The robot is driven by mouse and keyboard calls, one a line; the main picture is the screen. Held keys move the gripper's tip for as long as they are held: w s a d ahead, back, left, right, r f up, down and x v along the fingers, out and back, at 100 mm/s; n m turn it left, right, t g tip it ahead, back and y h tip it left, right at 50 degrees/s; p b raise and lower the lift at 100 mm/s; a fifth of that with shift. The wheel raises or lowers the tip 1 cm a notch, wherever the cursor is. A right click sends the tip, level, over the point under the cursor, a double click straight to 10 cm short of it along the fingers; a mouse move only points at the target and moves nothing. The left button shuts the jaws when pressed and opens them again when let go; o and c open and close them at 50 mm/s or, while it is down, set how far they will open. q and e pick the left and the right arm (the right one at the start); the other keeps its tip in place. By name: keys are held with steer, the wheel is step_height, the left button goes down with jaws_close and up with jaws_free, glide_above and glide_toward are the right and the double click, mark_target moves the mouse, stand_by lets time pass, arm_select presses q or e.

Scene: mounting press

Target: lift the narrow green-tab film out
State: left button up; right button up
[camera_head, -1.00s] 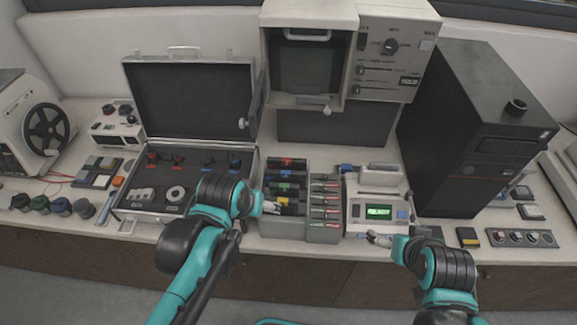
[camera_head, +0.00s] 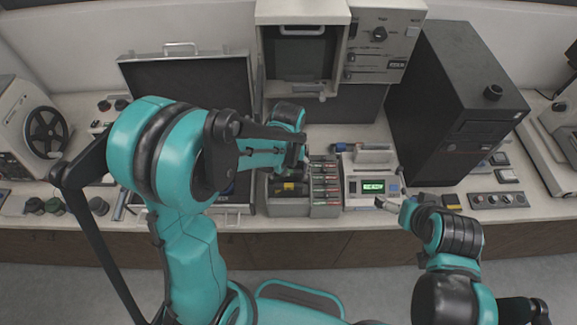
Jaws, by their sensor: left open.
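The film holder has two side-by-side grey bins. The left bin (camera_head: 288,209) holds dark wide films, one with a yellow label (camera_head: 289,187); its back rows are hidden behind my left arm. The right bin (camera_head: 325,211) holds several narrower films (camera_head: 325,181) with reddish and greenish marks, too small to single out the green-tab one. My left gripper (camera_head: 300,166) is open, over the back of the bins, near the border between them. Its fingertips are partly hidden. My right gripper (camera_head: 385,204) is low in front of the device with the green display; its finger gap is unclear.
A device with a lit green display (camera_head: 373,186) stands right of the bins. A black tower (camera_head: 455,100) stands further right. The press-like cabinet (camera_head: 301,55) overhangs behind. An open case (camera_head: 190,85) lies left, largely covered by my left arm.

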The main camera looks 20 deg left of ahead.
mark_target(288, 179)
arm_select(q)
steer(key=shift+f+b, duration=0.3)
steer(key=shift+f, duration=1.7)
steer(key=c, duration=1.3)
step_height(288, 179, up, 18)
steer(key=p, duration=1.2)
steer(key=shift+f, duration=0.25)
steer(key=shift+c, duration=0.2)
